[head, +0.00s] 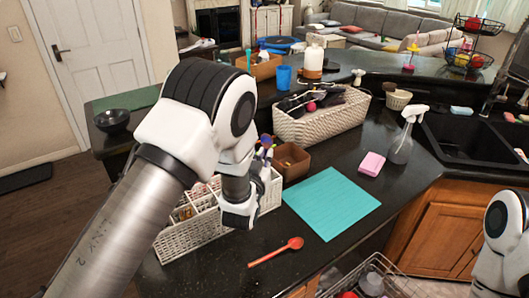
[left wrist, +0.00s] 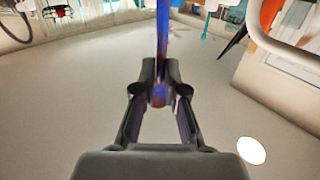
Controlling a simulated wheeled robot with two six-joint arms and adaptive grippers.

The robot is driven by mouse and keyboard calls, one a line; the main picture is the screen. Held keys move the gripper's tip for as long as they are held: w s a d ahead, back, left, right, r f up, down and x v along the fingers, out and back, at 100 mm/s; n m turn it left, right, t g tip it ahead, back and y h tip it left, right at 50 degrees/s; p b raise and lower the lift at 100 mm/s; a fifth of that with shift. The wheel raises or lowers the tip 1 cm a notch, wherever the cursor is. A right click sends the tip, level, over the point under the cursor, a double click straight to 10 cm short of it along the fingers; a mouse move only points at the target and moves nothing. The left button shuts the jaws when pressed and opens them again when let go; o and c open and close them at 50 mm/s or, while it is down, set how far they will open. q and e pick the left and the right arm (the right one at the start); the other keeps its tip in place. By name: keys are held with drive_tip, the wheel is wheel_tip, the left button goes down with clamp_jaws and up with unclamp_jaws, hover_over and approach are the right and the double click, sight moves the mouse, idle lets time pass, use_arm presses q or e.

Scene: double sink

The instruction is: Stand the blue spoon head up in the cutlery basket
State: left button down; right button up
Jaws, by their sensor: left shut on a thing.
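The cutlery basket (head: 180,242) is a white woven basket with compartments, standing on the dark counter in the head view. My left gripper (head: 240,207) is over its right part, and the arm hides much of the basket. In the left wrist view, my left gripper (left wrist: 160,92) is shut on a long, shiny blue thing, apparently the blue spoon (left wrist: 162,40), which points up in that picture. Its end past the fingers is cut off by the frame. In the head view, I cannot tell the spoon clearly from the blue-purple bits behind the gripper. My right gripper is out of view.
An orange-red spoon (head: 278,252) lies in front of the basket. A turquoise mat (head: 332,203) lies to the right, with a brown box (head: 291,161) behind the gripper. A large woven basket (head: 322,121) stands farther back. A pink sponge (head: 372,164) and a spray bottle (head: 401,147) are near the sink.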

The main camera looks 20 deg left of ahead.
use_arm(q)
wheel_tip(320, 180, down, 7)
drive_tip(key=b, duration=0.5)
drive_tip(key=shift+f, duration=0.2)
drive_tip(key=c, duration=1.2)
unclamp_jaws()
drive_tip(key=shift+s, duration=0.1)
drive_tip(key=s, duration=1.1)
drive_tip(key=shift+s+d, duration=0.35)
drive_tip(key=shift+s, duration=0.05)
